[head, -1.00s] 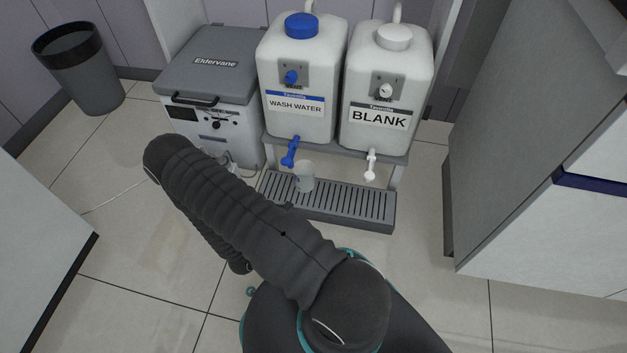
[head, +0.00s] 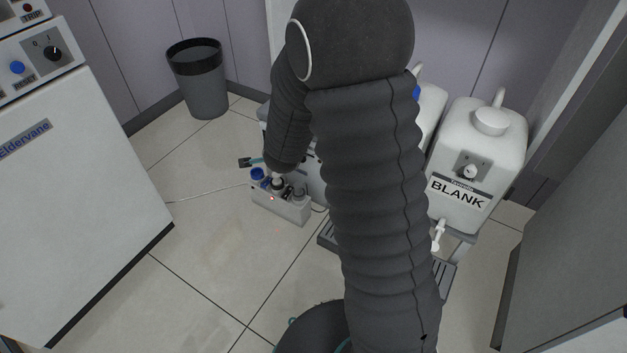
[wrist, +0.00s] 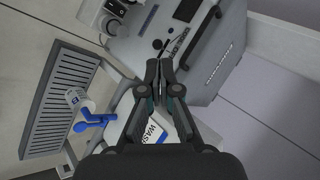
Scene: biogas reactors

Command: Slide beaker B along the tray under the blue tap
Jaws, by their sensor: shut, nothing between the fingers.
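Beaker B (wrist: 72,94), a small pale cup with a blue mark, stands on the slatted grey tray (wrist: 46,112) at the left of the wrist view. The blue tap (wrist: 92,121) shows close beside it; I cannot tell whether the beaker is directly under the spout. In the head view my arm hides the beaker and the blue tap, and only parts of the tray (head: 449,283) show. My gripper (wrist: 159,66) is shut and empty. It is apart from the beaker, over the area by the grey-lidded unit (wrist: 205,50).
The BLANK container (head: 470,165) with its white tap (head: 438,236) stands at the right. A small block with several bottles (head: 282,207) sits on the floor left of the tray. A bin (head: 198,80) stands behind, and a white cabinet (head: 70,190) bounds the left.

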